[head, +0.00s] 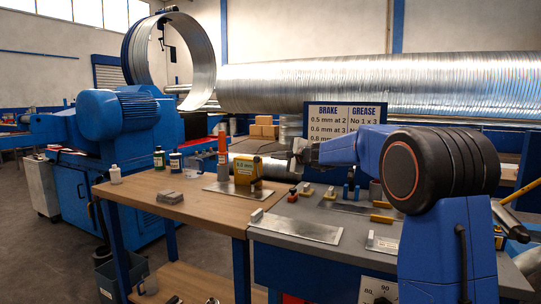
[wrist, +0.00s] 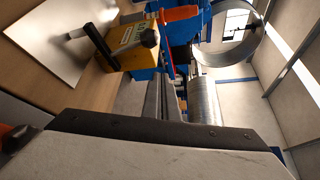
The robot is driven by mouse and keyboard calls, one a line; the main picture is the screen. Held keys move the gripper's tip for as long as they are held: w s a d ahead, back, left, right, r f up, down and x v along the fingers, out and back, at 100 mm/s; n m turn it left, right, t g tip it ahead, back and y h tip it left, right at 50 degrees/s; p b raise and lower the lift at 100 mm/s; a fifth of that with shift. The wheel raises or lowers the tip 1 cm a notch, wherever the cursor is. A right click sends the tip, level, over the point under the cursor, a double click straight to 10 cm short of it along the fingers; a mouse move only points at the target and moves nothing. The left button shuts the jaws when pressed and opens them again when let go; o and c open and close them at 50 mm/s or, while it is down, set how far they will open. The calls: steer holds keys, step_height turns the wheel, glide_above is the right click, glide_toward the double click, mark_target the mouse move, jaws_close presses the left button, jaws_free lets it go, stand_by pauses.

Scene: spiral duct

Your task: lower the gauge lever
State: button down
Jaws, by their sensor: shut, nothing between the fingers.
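A yellow gauge block (head: 245,168) with a pale label stands on the wooden bench, on a thin metal plate (head: 222,189). In the wrist view the yellow block (wrist: 130,50) shows at the upper left, with a dark rod-like lever (wrist: 100,42) sticking out beside it. The lever's exact angle is hard to tell. My gripper (head: 294,162) is to the right of the block in the head view, above the grey bench. It is shut, empty and apart from the block. Grey and black parts of my gripper fill the bottom of the wrist view.
An upright orange-topped tube (head: 222,150) stands just left of the block; its orange part (wrist: 180,13) shows in the wrist view. Small bottles (head: 159,158) stand behind. The grey bench (head: 275,224) holds several small tools.

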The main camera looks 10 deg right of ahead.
steer(key=s+d, duration=0.1)
steer(key=s+d+f, duration=0.1)
steer(key=s, duration=0.2)
steer(key=shift+s+d+f, duration=0.2)
steer(key=shift+s+d, duration=0.15)
steer(key=shift+d, duration=0.05)
steer(key=s+a+f+n+g, duration=0.2)
steer(key=s+n, duration=0.1)
steer(key=s, duration=0.7)
steer(key=s+a+f+n+g, duration=0.2)
steer(key=s+n, duration=0.1)
steer(key=s, duration=0.8)
steer(key=s+a+f+n+g, duration=0.2)
steer(key=s+a+f+n, duration=0.1)
steer(key=s, duration=0.7)
steer(key=shift+s+n, duration=0.25)
steer(key=shift+n, duration=0.25)
steer(key=s+d+f+n+g+h, duration=0.1)
steer(key=s+f, duration=0.4)
steer(key=s, duration=0.5)
steer(key=s+d+f+n+g+h, duration=0.1)
steer(key=s+d+f+n+h, duration=0.2)
steer(key=s+d+f, duration=0.3)
steer(key=s+d+f+n+g+h, duration=0.1)
steer(key=s+f, duration=0.5)
steer(key=s, duration=0.7)
steer(key=shift+s+d+n+h, duration=0.35)
steer(key=shift+d+n+h, duration=0.35)
steer(key=shift+d+h, duration=0.5)
